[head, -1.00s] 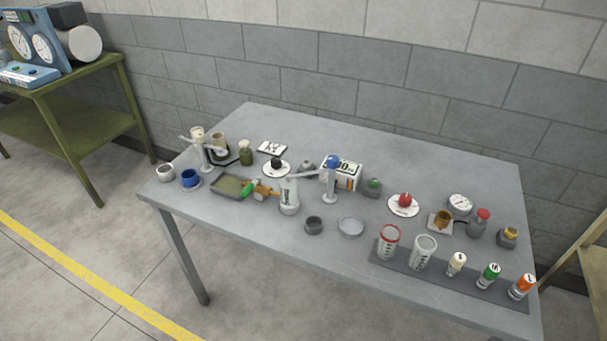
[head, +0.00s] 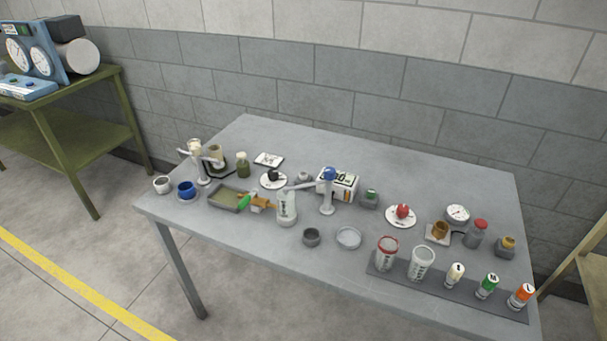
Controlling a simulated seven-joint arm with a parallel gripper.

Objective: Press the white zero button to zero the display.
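A white box with dark digits and an orange patch (head: 340,184) stands near the middle of the grey table (head: 330,140), partly behind a blue-topped post. It looks like the display. A white zero button cannot be made out at this size; the post and its arm hide part of the box's front. My gripper is not in view.
The blue-topped post (head: 327,195) and a white bottle (head: 286,208) stand in front of the box. A red knob on a white disc (head: 402,212) and a round gauge (head: 457,213) sit to the right. A dark strip (head: 450,290) holds cups and small bottles. The table's back is clear.

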